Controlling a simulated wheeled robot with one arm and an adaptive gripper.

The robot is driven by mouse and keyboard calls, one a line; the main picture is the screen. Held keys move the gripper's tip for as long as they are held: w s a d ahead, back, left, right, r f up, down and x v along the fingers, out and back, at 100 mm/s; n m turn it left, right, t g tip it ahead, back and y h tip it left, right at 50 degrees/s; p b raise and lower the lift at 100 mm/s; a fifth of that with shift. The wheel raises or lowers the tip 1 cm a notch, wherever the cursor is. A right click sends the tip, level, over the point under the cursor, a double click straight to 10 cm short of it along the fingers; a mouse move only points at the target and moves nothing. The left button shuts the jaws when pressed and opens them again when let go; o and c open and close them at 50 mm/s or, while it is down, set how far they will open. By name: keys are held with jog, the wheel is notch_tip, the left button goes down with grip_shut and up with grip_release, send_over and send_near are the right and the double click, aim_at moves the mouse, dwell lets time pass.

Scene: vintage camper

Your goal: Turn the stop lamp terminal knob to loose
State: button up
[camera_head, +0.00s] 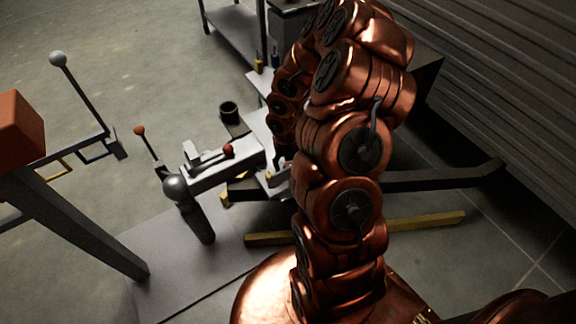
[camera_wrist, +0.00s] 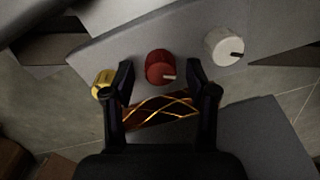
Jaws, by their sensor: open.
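Three round knobs stand in a row on a grey panel (camera_wrist: 120,43) in the wrist view: a yellow knob (camera_wrist: 103,84) at the left, a red knob (camera_wrist: 160,67) in the middle and a white knob (camera_wrist: 223,46) at the right. The red knob has a pale pointer toward the lower right; the white one has a dark pointer toward the right. No label is readable, so I cannot tell which is the stop lamp terminal. My gripper (camera_wrist: 160,73) is open, with its black fingers on either side of the red knob, apart from it. In the head view my arm hides the gripper.
In the head view a grey hitch coupler (camera_head: 225,170) with a red ball lies left of my arm. A ball-topped post (camera_head: 197,215), a dark cup (camera_head: 229,112) and thin levers stand nearby. A yellow bar (camera_head: 420,223) lies low at the right. Open floor shows at the upper left.

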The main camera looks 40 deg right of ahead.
jog(key=shift+f, duration=0.25)
grip_shut()
dwell(0.4)
